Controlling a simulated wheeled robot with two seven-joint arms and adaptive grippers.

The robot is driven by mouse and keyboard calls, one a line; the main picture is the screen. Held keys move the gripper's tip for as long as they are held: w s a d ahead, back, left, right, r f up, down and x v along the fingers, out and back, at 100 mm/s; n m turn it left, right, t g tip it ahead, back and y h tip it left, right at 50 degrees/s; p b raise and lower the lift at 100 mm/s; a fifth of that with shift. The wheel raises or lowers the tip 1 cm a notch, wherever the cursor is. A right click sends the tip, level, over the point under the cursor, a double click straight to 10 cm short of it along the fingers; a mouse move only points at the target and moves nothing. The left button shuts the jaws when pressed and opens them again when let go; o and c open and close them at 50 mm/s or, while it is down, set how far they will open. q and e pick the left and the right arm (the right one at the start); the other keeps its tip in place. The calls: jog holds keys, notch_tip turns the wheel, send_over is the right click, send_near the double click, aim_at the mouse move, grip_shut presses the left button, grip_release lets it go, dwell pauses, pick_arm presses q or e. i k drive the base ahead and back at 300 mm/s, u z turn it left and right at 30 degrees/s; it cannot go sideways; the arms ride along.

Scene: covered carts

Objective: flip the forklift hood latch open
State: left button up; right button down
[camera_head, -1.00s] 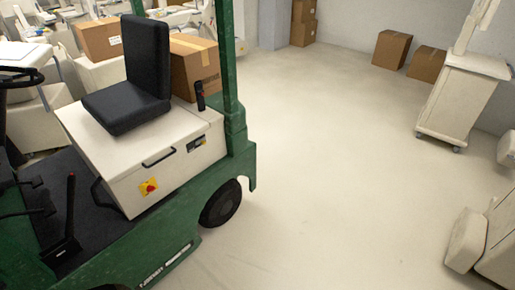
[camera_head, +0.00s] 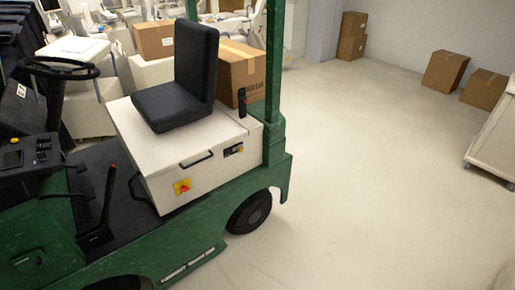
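A green forklift (camera_head: 130,250) stands at the left and middle of the head view. Its cream hood (camera_head: 190,162) sits under the black seat (camera_head: 182,82) and looks closed. The hood's side carries a black handle (camera_head: 197,160), a small dark latch-like fitting (camera_head: 234,149) near its right edge, and a yellow plate with a red knob (camera_head: 182,187) lower left. The fitting is too small to make out its exact state. Neither of my grippers is in view.
The steering wheel (camera_head: 61,68) and a black lever (camera_head: 108,200) are at the forklift's left. Cardboard boxes (camera_head: 445,71) stand by the back wall, and a pale cart (camera_head: 495,140) is at the right edge. The floor right of the forklift is clear.

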aim_at(240, 146)
jog(key=z, duration=0.1)
jog(key=i, duration=0.65)
jog(key=u, duration=0.8)
jog(key=i, duration=0.45)
jog(key=u, duration=0.5)
